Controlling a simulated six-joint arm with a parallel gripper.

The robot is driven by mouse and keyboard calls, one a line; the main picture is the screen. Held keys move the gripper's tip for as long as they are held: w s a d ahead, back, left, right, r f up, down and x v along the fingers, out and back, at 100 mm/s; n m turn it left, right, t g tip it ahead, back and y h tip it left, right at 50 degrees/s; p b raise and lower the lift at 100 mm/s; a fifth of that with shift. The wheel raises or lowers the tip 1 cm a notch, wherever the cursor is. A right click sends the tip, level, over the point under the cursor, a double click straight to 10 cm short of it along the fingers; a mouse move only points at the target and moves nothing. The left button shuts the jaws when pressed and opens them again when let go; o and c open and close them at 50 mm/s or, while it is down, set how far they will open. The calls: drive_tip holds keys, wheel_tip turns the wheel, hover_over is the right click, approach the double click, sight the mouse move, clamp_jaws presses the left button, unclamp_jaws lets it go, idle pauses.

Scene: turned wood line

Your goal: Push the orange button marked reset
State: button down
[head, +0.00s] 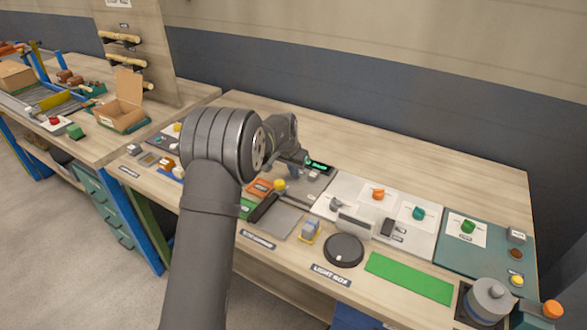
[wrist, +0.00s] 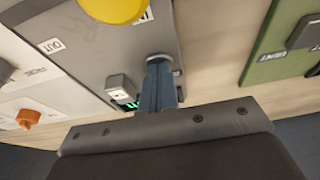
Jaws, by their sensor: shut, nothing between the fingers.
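My gripper (head: 296,172) is shut and empty over the grey panel at the middle of the bench. In the wrist view its blue-grey fingers (wrist: 162,62) are together, pointing at that panel. A round orange button (head: 552,309) is at the far lower right corner in the head view, well away from my gripper; no reset label is legible. An orange knob (head: 378,194) stands on a white panel right of my gripper and shows in the wrist view (wrist: 28,117). A flat orange piece (head: 260,187) lies left of the gripper, by my arm.
A yellow button (head: 280,185) is close to my gripper and also shows in the wrist view (wrist: 115,8). A black disc (head: 344,250), a green strip (head: 408,277) and a grey domed device (head: 488,298) lie toward the front right. The bench's back strip is clear.

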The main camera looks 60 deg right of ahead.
drive_tip(key=shift+a+f, duration=0.15)
drive_tip(key=shift+f, duration=0.35)
wheel_tip(320, 180, up, 5)
drive_tip(key=shift+r, duration=0.1)
drive_tip(key=v, duration=0.9)
drive_tip(key=shift+r, duration=0.4)
idle(0.4)
